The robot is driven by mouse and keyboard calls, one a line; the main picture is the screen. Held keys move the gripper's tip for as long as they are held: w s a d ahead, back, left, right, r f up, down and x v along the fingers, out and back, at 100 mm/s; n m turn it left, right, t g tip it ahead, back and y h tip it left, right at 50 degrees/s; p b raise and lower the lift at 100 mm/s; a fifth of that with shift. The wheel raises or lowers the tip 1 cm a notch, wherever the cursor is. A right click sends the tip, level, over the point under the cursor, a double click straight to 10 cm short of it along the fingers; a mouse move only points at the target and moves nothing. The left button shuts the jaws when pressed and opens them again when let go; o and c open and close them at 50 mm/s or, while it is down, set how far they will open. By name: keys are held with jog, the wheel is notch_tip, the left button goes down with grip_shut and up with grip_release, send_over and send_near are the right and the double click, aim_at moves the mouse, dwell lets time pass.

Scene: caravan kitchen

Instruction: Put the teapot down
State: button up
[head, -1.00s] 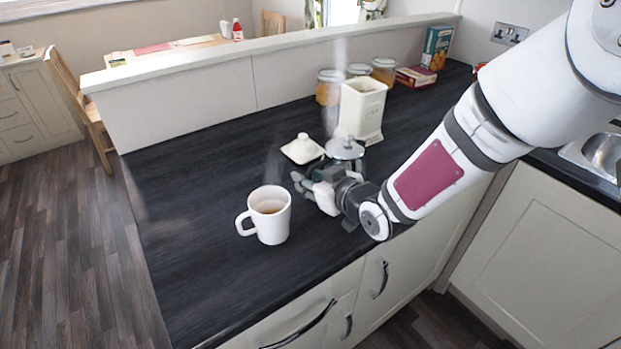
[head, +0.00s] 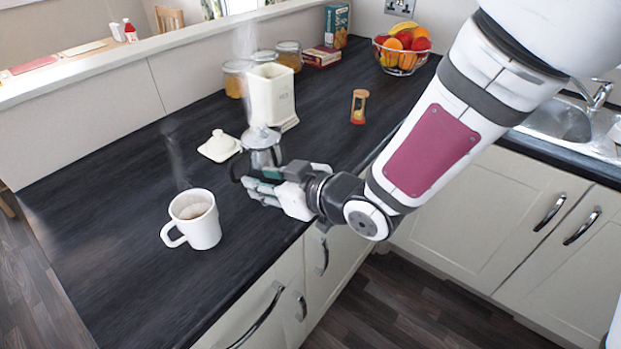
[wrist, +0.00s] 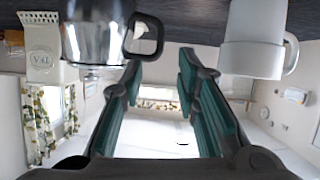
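The steel teapot (head: 263,152), with a lid and dark handle, appears to stand upright on the dark worktop (head: 110,185). Steam rises above it. My gripper (head: 258,189) is just in front of the teapot in the head view. In the wrist view, which is upside down, my gripper (wrist: 160,80) has its fingers apart with nothing between them. The teapot (wrist: 92,30) is at upper left there, its handle (wrist: 146,34) close to the left finger's tip. I cannot tell whether they touch.
A steaming white mug (head: 196,218) stands left of my gripper, with free worktop around it. A cream lid (head: 220,146) lies behind, beside a cream canister (head: 271,95). An hourglass (head: 358,106) and a fruit bowl (head: 400,58) are farther right.

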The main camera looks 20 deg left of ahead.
jog(key=w+d+r+m+t+h, duration=0.1)
jog(key=w+d+r+m+h, duration=0.15)
jog(key=d, duration=0.45)
jog(key=w+d+r+m+t+h, duration=0.1)
jog(key=d+h, duration=0.2)
jog(key=d, duration=0.3)
jog(key=w+d+r+m+t+h, duration=0.1)
jog(key=w+d+r+m+h, duration=0.15)
jog(key=d, duration=0.45)
jog(key=s+d+r+m+g+h, duration=0.1)
jog(key=s+d+r+m+h, duration=0.15)
jog(key=d, duration=0.45)
jog(key=s+d+r+m+h, duration=0.1)
jog(key=s+d+h, duration=0.1)
jog(key=s+d, duration=0.3)
jog(key=s+d+r+m+g, duration=0.1)
jog(key=s+d+m+g, duration=0.1)
jog(key=s, duration=0.5)
jog(key=s+d+m+g, duration=0.2)
jog(key=s+d, duration=0.3)
jog(key=s, duration=0.3)
jog(key=shift+s+d+r+m, duration=0.2)
jog(key=shift+s+r+m, duration=0.1)
jog(key=shift+r+m, duration=0.05)
jog(key=shift+r, duration=0.1)
jog(key=shift+r+t+p, duration=0.3)
jog(key=shift+r+p, duration=0.7)
jog(key=shift+r, duration=0.15)
